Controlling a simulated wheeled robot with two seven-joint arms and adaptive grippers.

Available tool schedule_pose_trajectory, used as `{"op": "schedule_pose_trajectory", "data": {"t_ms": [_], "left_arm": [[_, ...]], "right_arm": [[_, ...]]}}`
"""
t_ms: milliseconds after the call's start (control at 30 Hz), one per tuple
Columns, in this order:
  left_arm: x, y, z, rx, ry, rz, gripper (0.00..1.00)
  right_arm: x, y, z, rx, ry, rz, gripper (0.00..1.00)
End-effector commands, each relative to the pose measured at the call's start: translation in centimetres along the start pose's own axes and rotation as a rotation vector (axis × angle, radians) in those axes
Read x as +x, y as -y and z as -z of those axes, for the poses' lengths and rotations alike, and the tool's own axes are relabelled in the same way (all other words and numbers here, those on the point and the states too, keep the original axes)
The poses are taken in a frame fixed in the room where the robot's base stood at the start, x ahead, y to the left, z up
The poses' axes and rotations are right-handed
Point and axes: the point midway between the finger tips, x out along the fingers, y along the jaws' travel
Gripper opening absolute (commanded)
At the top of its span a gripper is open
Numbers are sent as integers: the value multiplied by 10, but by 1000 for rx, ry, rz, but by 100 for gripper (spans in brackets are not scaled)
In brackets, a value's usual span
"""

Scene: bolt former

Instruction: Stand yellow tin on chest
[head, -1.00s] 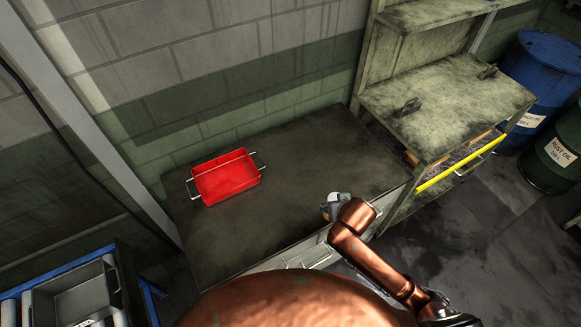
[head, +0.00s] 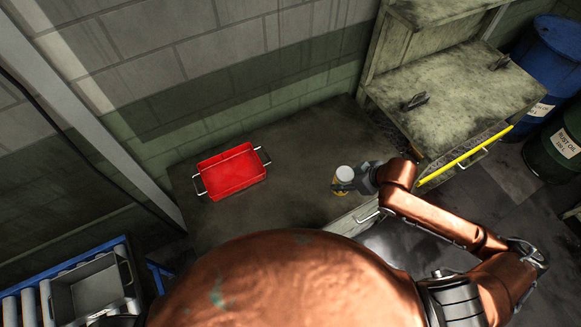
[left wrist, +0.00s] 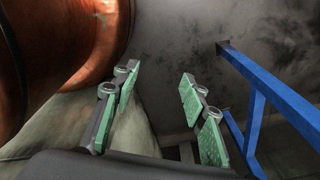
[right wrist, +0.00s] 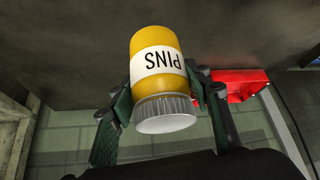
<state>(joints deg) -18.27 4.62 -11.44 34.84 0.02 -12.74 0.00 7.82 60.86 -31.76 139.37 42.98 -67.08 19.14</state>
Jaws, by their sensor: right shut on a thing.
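The yellow tin (head: 343,175) has a white PINS label and a pale ridged lid. My right gripper (head: 352,182) is shut on it, with a finger on each side; the tin also shows in the right wrist view (right wrist: 161,75). The tin looks about upright, lid up, over the right front part of the dark-topped chest (head: 290,165). I cannot tell whether its base touches the top. My left gripper (left wrist: 158,115) is open and empty in the left wrist view, away from the chest; it is not seen in the head view.
A red tray (head: 232,173) with wire handles stands on the chest's left part; bare top lies between it and the tin. A worn bench (head: 450,90) with a yellow rail adjoins at right, drums (head: 555,60) beyond. A grey bin (head: 90,292) is lower left, a blue frame (left wrist: 270,90) near my left gripper.

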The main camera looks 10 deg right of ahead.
Motion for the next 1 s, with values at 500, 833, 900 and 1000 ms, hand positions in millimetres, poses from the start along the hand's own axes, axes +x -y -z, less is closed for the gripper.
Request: {"op": "schedule_pose_trajectory", "data": {"t_ms": [500,833,900,1000], "left_arm": [[-13,3,34,7,-42,2,40],[-16,2,18,3,-21,1,40],[-16,2,19,4,-23,1,40],[-16,2,23,5,-28,1,40]], "right_arm": [[35,37,31,-44,-7,48,14],[104,68,46,-42,-2,43,14],[113,71,46,-44,-3,42,14],[120,74,47,-44,-4,42,14]]}}
